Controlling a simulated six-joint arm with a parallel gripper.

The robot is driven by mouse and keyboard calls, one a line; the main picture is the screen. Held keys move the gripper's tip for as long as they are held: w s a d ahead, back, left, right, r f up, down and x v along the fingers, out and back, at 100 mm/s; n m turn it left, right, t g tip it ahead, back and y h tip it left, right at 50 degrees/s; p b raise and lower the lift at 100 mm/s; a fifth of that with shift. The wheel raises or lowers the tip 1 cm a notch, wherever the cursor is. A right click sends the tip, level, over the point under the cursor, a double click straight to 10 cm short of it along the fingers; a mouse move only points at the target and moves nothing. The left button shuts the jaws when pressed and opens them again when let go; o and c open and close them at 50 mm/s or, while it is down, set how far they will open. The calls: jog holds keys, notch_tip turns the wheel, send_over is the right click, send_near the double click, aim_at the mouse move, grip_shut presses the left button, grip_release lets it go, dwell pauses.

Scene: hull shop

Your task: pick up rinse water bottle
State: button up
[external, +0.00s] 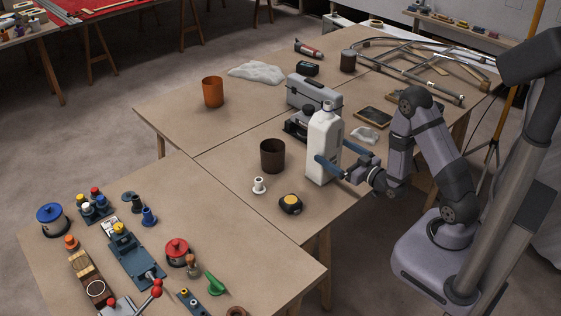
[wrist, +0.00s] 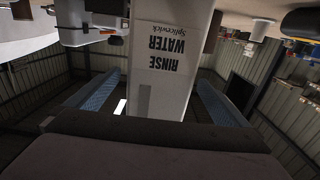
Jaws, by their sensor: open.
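The rinse water bottle (external: 324,147) is a tall white bottle standing upright on the brown table in the external view. In the wrist view the bottle (wrist: 165,85) appears upside down, with its "RINSE WATER" label readable. My gripper (external: 334,168) is open at the lower half of the bottle. In the wrist view one blue finger is on each side of the bottle, and my gripper (wrist: 157,95) shows gaps beside it. Whether either finger touches the bottle is unclear.
A dark brown cup (external: 272,156), a white spool (external: 259,186) and a yellow-black tape measure (external: 290,204) stand left of the bottle. A grey toolbox (external: 314,94) is behind it. A crumpled white cloth (external: 364,135) lies to the right. Bare table (external: 225,165) lies further left.

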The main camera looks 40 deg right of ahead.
jog(key=shift+w, duration=0.1)
jog(key=shift+w+b, duration=0.65)
jog(key=shift+b, duration=0.15)
jog(key=w, duration=0.1)
jog(key=w+p, duration=0.1)
jog(key=w, duration=0.1)
jog(key=shift+r+p, duration=0.25)
jog(key=shift+p, duration=0.15)
jog(key=shift+w, duration=0.35)
jog(key=shift+f, duration=0.1)
jog(key=c, duration=1.7)
